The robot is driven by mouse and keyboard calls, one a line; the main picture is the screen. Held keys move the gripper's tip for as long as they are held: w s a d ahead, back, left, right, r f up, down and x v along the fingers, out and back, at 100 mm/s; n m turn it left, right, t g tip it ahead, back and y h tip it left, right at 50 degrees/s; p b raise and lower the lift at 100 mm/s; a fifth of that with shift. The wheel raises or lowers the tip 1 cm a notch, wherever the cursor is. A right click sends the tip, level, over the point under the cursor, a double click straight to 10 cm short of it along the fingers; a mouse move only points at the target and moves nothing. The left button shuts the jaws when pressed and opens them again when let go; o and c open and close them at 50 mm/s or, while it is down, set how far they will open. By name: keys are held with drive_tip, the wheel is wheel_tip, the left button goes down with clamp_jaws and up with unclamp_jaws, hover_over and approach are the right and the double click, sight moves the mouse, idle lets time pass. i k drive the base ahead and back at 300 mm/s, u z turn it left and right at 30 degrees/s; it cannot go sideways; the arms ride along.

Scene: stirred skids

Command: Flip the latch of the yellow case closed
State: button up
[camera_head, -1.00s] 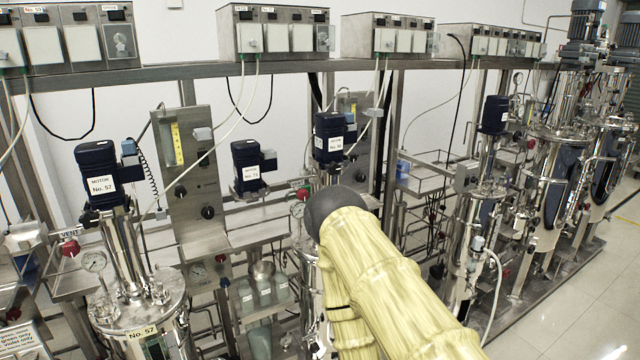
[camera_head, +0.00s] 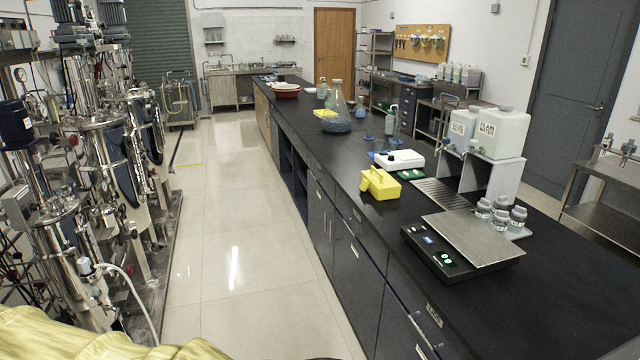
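A small yellow case (camera_head: 380,184) with a raised handle-like part stands on the near half of the long black bench. Its latch is too small to make out, so I cannot tell whether it is open or closed. My gripper is not in view. Only part of my yellow-sleeved arm shows at the bottom left, far from the case.
A white device (camera_head: 399,160) stands just behind the case. A scale with a steel plate (camera_head: 472,238), small grey jars and white canisters (camera_head: 498,133) are to its right. Steel vessels (camera_head: 100,165) line the left. The pale floor aisle (camera_head: 240,230) is clear.

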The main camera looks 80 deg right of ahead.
sight(364, 185)
drive_tip(key=z, duration=2.35)
drive_tip(key=i, duration=1.45)
drive_tip(key=z, duration=0.1)
